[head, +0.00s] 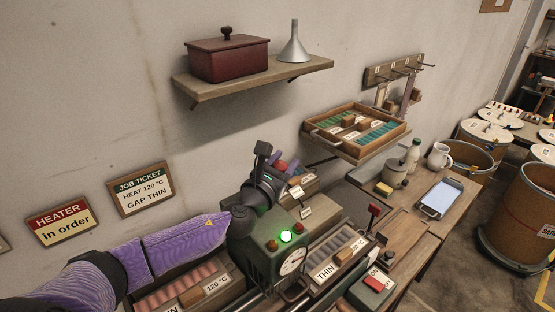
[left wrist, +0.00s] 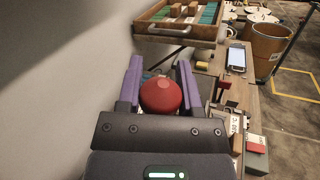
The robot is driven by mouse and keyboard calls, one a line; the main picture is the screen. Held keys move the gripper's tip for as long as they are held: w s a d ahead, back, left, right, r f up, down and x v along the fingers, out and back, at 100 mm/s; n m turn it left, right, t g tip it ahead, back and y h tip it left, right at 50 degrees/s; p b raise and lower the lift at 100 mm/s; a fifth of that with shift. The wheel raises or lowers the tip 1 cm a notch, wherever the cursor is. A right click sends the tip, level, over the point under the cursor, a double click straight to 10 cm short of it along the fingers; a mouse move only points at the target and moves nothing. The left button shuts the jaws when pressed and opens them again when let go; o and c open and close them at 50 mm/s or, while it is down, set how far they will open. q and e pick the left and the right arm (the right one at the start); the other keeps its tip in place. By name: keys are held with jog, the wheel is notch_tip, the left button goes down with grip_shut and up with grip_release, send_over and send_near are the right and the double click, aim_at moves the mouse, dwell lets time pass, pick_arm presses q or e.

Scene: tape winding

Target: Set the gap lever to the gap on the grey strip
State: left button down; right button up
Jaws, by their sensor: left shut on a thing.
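My left gripper (head: 279,175), with purple fingers, is shut on a red ball knob (left wrist: 161,96), which also shows between the fingers in the head view (head: 281,167). What the knob is fixed to is hidden by the gripper. A second lever with a red block handle (head: 374,208) stands upright beyond that tray. No label shows which handle is the gap lever. My right gripper is not in view.
A green machine box (head: 262,255) has a lit green lamp and a dial. An on/off switch box (head: 372,288) stands at the front. The job ticket (head: 141,190) reads heat 120 °C, gap thin. A strip tray (head: 357,152) is on the wall behind.

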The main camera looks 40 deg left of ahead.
pick_arm(q)
jog(key=shift+s+d+f+m+t+h, duration=0.1)
jog(key=shift+s+d+f+m+t, duration=0.1)
jog(key=shift+d+m, duration=0.45)
jog(key=shift+s+d+f+m+t+h, duration=0.15)
jog(key=shift+s+d+m+t, duration=0.2)
jog(key=shift+d, duration=0.45)
jog(key=shift+s+d+f+m+t+h, duration=0.1)
jog(key=shift+d+f+m, duration=0.05)
jog(key=shift+d+m, duration=0.55)
jog(key=shift+c, duration=1.3)
grip_release()
jog(key=shift+d, duration=0.1)
jog(key=shift+s, duration=0.1)
jog(key=s, duration=0.3)
jog(key=s+f, duration=0.1)
jog(key=s, duration=0.5)
jog(key=shift+s+d+f+b, duration=0.3)
jog(key=shift+f, duration=0.1)
